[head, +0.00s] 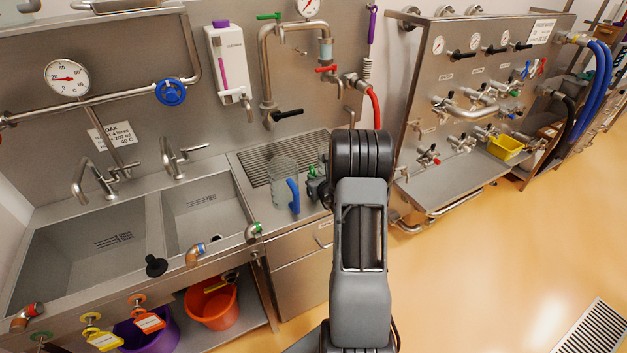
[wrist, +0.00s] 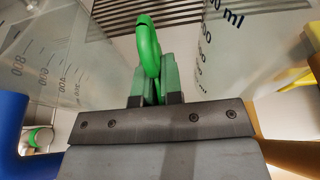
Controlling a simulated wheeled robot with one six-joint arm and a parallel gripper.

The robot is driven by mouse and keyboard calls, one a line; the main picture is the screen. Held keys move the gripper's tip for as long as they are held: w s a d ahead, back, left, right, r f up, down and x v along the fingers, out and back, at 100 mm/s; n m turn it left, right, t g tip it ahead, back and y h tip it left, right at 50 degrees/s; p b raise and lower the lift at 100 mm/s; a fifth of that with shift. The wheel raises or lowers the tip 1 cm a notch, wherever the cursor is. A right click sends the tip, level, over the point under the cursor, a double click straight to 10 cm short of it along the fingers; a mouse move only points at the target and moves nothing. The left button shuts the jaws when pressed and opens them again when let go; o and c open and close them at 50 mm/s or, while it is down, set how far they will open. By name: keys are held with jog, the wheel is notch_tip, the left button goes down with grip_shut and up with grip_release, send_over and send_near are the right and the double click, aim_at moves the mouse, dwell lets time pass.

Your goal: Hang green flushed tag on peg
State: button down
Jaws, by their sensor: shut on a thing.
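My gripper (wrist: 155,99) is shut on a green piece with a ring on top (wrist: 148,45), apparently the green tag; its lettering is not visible. In the head view my arm hides most of the gripper, and a bit of green (head: 316,186) shows at its left. Along the sink's front edge, a green peg (head: 40,338) shows at the bottom left, with no tag visible on it. A yellow tag (head: 104,341) and an orange tag (head: 150,321) hang from pegs to its right.
Clear measuring jugs stand close on both sides of the gripper, the left one (wrist: 60,65) with a blue handle (wrist: 12,125). An orange bucket (head: 212,303) and a purple bucket (head: 150,340) sit under the sink. The floor at right is clear.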

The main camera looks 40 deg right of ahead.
jog(key=shift+f+b, duration=0.3)
jog(key=shift+b, duration=0.1)
jog(key=c, duration=1.3)
grip_release()
jog(key=shift+r, duration=0.1)
jog(key=shift+o, duration=0.2)
jog(key=shift+r+p, duration=0.2)
jog(key=shift+p, duration=0.75)
